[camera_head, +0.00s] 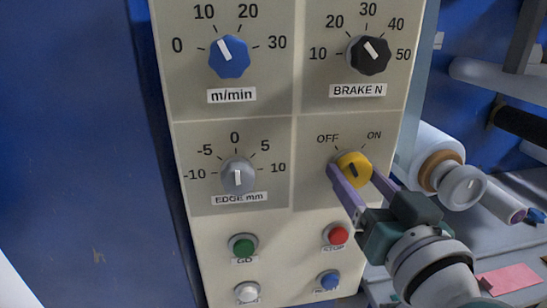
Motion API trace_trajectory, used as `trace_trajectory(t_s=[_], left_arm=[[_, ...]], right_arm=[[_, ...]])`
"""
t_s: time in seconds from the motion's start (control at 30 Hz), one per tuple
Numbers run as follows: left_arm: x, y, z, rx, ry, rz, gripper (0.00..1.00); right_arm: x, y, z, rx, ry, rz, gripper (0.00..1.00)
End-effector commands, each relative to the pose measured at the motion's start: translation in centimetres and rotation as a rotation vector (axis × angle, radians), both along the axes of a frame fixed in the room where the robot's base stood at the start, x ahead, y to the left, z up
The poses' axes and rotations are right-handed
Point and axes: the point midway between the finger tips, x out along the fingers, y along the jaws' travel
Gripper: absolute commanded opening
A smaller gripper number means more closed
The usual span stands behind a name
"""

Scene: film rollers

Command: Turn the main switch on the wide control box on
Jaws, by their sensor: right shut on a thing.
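The wide control box (285,140) is a beige panel filling the middle of the head view. Its main switch (353,163) is a yellow round knob at the right, under the marks OFF and ON. The dark mark on the knob leans up and to the left, toward OFF. My right gripper (352,175) comes in from the lower right. Its two purple fingers are shut on the yellow knob, one on each side, and hide part of its rim. My left gripper is not in view.
The panel also has a blue m/min knob (229,58), a black BRAKE N knob (370,55) and a grey EDGE mm knob (238,176). Below sit green (243,246), red (337,234), white (247,291) and blue (329,281) buttons. Rollers (445,170) stand at the right.

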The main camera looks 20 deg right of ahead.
Motion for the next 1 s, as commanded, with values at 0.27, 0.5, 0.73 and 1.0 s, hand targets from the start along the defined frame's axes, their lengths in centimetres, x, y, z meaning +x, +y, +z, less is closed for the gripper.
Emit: trace_trajectory(t_s=[0.27,0.5,0.73,1.0], left_arm=[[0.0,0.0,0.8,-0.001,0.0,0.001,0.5],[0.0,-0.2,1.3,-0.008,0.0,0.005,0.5],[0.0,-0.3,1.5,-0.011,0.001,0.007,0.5],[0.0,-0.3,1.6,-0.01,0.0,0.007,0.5]], right_arm=[[0.0,0.0,0.2,0.216,-0.053,0.0,0.08],[0.0,0.0,0.2,0.438,-0.107,0.001,0.08],[0.0,0.0,0.1,0.651,-0.159,0.001,0.08],[0.0,0.0,0.1,0.874,-0.212,0.001,0.08]])
